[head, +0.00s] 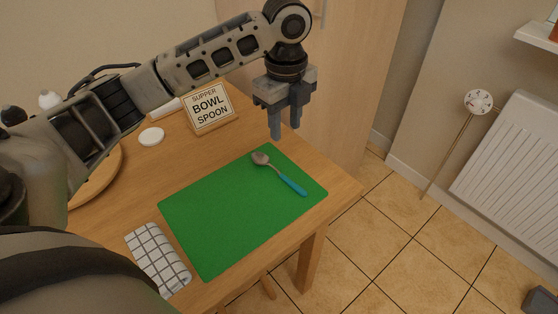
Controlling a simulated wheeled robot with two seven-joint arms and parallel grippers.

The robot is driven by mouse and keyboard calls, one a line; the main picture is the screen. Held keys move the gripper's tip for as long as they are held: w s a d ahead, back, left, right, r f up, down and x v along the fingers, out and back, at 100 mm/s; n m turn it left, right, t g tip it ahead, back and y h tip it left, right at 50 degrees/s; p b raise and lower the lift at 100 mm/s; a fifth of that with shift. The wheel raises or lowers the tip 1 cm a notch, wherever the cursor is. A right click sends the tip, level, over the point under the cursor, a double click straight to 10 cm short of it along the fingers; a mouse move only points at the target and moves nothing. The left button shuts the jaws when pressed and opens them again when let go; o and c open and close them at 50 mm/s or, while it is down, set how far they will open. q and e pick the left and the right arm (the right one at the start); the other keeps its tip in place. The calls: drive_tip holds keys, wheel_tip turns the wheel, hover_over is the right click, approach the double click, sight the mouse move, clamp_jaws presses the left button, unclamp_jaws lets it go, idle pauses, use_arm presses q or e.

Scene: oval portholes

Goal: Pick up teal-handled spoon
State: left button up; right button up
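The teal-handled spoon (291,184) lies on the green mat (220,222), near the mat's far right part. Its metal bowl points up and left, and its teal handle points to the lower right. My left gripper (284,133) hangs above the table beyond the spoon, pointing down, apart from it. Its two fingers look spread with nothing visible between them. My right gripper is out of the picture.
A sign (211,108) reading "SUPPER BOWL SPOON" stands at the table's back. A white round lid-like thing (151,137) lies left of it. A checked cloth (158,260) lies at the mat's left. The wooden table (313,222) ends right of the mat.

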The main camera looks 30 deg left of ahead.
use_arm(q)
hover_over(286, 178)
drive_tip(key=f, duration=0.9)
drive_tip(key=shift+s+a+f+b, duration=0.15)
drive_tip(key=shift+s+f+b, duration=0.15)
drive_tip(key=shift+s+b, duration=0.05)
drive_tip(key=shift+w+f, duration=0.2)
drive_tip(key=shift+f, duration=1.25)
drive_tip(key=shift+w+f, duration=0.15)
drive_tip(key=shift+f, duration=1.3)
clamp_jaws()
